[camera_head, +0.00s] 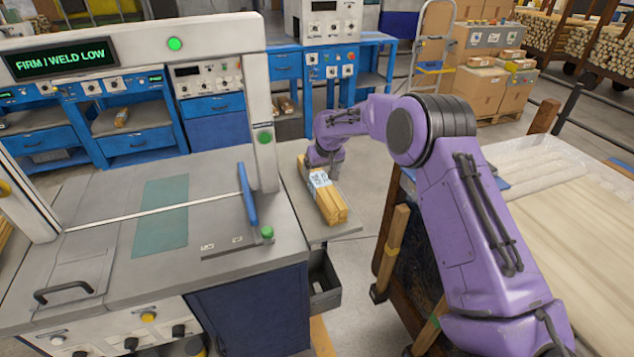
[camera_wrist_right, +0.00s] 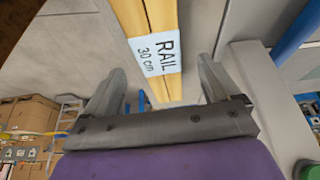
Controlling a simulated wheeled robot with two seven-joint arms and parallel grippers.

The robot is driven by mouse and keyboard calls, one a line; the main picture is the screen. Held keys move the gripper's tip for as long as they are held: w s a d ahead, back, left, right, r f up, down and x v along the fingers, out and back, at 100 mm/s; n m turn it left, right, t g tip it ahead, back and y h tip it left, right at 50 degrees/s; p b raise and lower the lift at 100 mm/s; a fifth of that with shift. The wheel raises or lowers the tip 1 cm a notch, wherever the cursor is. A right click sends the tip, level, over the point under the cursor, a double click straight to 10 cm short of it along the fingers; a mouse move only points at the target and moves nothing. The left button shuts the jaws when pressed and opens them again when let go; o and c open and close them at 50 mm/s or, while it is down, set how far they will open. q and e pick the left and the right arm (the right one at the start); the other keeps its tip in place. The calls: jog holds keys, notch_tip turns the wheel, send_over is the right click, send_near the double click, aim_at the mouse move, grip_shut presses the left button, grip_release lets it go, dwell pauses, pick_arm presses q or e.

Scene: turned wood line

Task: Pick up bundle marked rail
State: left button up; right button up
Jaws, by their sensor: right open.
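The bundle marked rail (camera_head: 328,200) is a stack of long yellow wood pieces with a white label. It lies on the grey side shelf (camera_head: 312,229) to the right of the machine in the head view. In the right wrist view the bundle (camera_wrist_right: 170,90) shows its label, reading "RAIL 30 cm". My right gripper (camera_head: 322,162) is at the bundle's far end in the head view. In the right wrist view its open fingers (camera_wrist_right: 160,85) stand on either side of the bundle, with gaps visible. My left gripper is out of view.
The strapping machine (camera_head: 160,220) with a tall frame and a blue lever (camera_head: 247,194) stands left of the shelf. A wooden cart (camera_head: 560,215) with pale boards stands at the right. Blue workbenches (camera_head: 135,135) line the back. Grey floor lies behind the shelf.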

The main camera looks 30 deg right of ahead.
aim_at(320, 178)
jog(key=shift+w+f, duration=0.1)
jog(key=shift+f, duration=0.4)
jog(key=p+x, duration=0.1)
jog(key=x, duration=0.4)
jog(key=shift+f+p, duration=0.25)
jog(key=shift+p, duration=0.05)
jog(key=shift+d+f, duration=0.15)
jog(key=shift+f, duration=0.15)
jog(key=shift+r, duration=0.1)
jog(key=c, duration=1.5)
